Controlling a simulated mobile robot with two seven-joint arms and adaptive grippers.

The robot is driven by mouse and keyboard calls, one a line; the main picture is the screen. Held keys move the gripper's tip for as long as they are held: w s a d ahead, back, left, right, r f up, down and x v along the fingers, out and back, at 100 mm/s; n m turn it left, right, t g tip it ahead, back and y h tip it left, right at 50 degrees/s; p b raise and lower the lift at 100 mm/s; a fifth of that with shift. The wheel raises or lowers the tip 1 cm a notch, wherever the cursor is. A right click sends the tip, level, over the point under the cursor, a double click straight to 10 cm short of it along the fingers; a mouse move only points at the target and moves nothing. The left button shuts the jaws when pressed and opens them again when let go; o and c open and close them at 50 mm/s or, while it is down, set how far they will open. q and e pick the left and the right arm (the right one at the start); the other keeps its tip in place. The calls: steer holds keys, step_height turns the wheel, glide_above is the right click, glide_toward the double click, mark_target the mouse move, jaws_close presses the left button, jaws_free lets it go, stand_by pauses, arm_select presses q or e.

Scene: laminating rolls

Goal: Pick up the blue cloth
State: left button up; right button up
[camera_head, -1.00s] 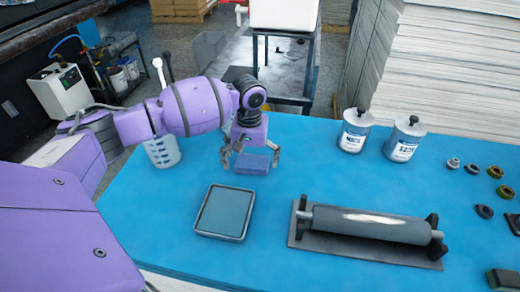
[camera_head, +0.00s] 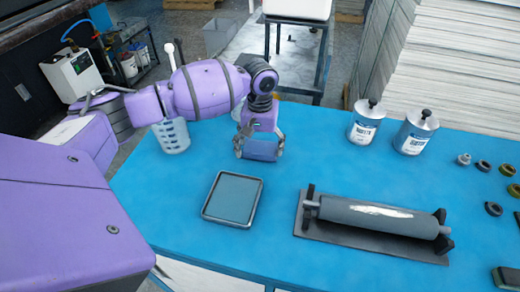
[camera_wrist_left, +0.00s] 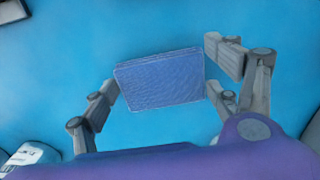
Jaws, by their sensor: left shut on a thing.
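The blue cloth (camera_head: 262,150) is a folded, block-like blue piece behind the framed tray. My left gripper (camera_head: 259,152) is shut on it, with one finger at each side. In the left wrist view the cloth (camera_wrist_left: 160,80) sits between the two fingers of the left gripper (camera_wrist_left: 163,88), its textured face toward the camera. I cannot tell whether the cloth still touches the blue table (camera_head: 170,190). My right gripper is not in view.
A grey framed tray (camera_head: 233,199) lies in front of the gripper. A roller on a stand (camera_head: 378,218) is to the right, with two cans (camera_head: 365,122) behind it. A measuring jug (camera_head: 172,137) stands left of the gripper. Several small rings lie at the far right.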

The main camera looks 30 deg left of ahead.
arm_select(q)
steer(key=s+d+r+p, duration=0.2)
steer(key=s+d+r, duration=0.3)
steer(key=s+r, duration=0.7)
steer(key=shift+s+p, duration=0.35)
steer(key=shift+s, duration=0.2)
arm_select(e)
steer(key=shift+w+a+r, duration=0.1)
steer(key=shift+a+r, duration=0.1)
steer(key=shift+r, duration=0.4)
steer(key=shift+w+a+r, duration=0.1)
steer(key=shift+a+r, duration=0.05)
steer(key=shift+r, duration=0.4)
